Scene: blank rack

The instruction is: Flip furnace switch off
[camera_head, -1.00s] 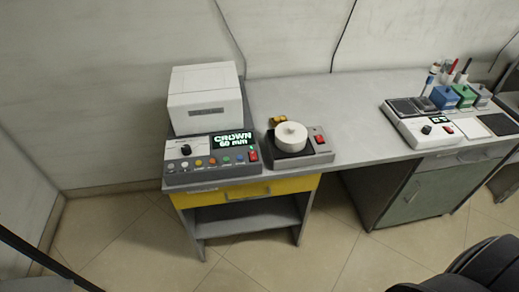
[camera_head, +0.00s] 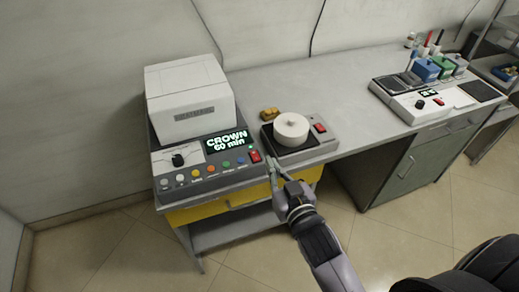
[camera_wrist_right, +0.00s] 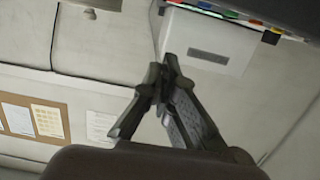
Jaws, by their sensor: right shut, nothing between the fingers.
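The furnace is a white box (camera_head: 190,98) on a grey control panel (camera_head: 205,178) with a dark knob (camera_head: 178,159), several coloured buttons and a lit display (camera_head: 227,141) reading "CROWN 60 min". Its red switch (camera_head: 255,156) is at the panel's right end. My right gripper (camera_head: 271,168) is shut and empty, just to the right of and slightly below that switch in the head view; I cannot tell if it touches anything. In the right wrist view its fingers (camera_wrist_right: 157,84) are together, with the furnace box (camera_wrist_right: 208,45) beyond. My left gripper is not in view.
A device with a round white top (camera_head: 291,130) and its own red switch (camera_head: 320,128) stands just right of the furnace. Small brown pieces (camera_head: 269,114) lie behind it. Another white device (camera_head: 415,100) stands farther right. The table between is clear.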

